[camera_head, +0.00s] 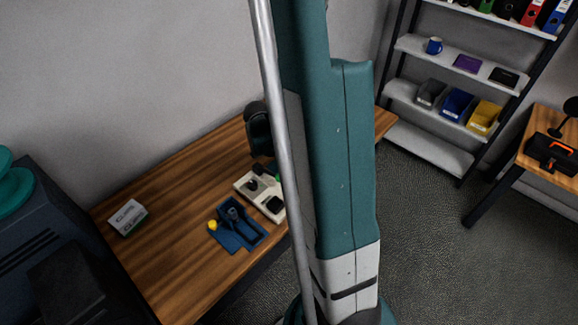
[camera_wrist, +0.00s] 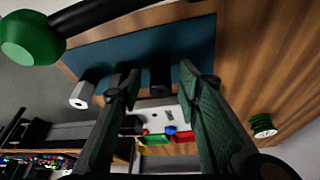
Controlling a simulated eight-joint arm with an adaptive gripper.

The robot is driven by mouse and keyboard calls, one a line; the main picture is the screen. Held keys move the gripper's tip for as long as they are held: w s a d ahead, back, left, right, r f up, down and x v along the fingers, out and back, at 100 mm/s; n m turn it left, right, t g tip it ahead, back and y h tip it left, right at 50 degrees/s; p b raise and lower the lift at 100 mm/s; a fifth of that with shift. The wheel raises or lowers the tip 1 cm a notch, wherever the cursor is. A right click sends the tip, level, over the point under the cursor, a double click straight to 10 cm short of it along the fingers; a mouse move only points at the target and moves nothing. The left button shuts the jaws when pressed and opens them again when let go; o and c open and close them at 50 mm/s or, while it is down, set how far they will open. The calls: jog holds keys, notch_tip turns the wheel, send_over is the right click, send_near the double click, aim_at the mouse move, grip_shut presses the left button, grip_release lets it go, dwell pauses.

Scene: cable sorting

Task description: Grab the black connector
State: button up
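In the wrist view my gripper (camera_wrist: 158,74) is open, its two green-padded fingers apart. A dark cylindrical piece (camera_wrist: 160,80) shows between the fingertips against a blue surface (camera_wrist: 140,48); contact cannot be told. Beyond lies a pale panel (camera_wrist: 158,116) with small red, blue and green parts. In the head view a beige tray (camera_head: 243,186) holds black pieces, one a black block (camera_head: 274,204) near its front end. A blue holder (camera_head: 226,239) with dark parts lies beside it. Which dark piece is the black connector is unclear. My arm hides part of the table.
A white box (camera_head: 128,217) stands at the left of the wooden table (camera_head: 175,250). A yellow piece (camera_head: 212,225) is at the blue holder's left. A shelf with bins (camera_head: 457,103) stands back right. The table's middle left is clear. A green-ended spool (camera_wrist: 262,125) shows in the wrist view.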

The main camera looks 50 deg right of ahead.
dwell(0.5)
jog(key=c, duration=1)
jog(key=shift+r, duration=0.1)
jog(key=shift+r+p, duration=0.5)
jog(key=shift+r, duration=4.4)
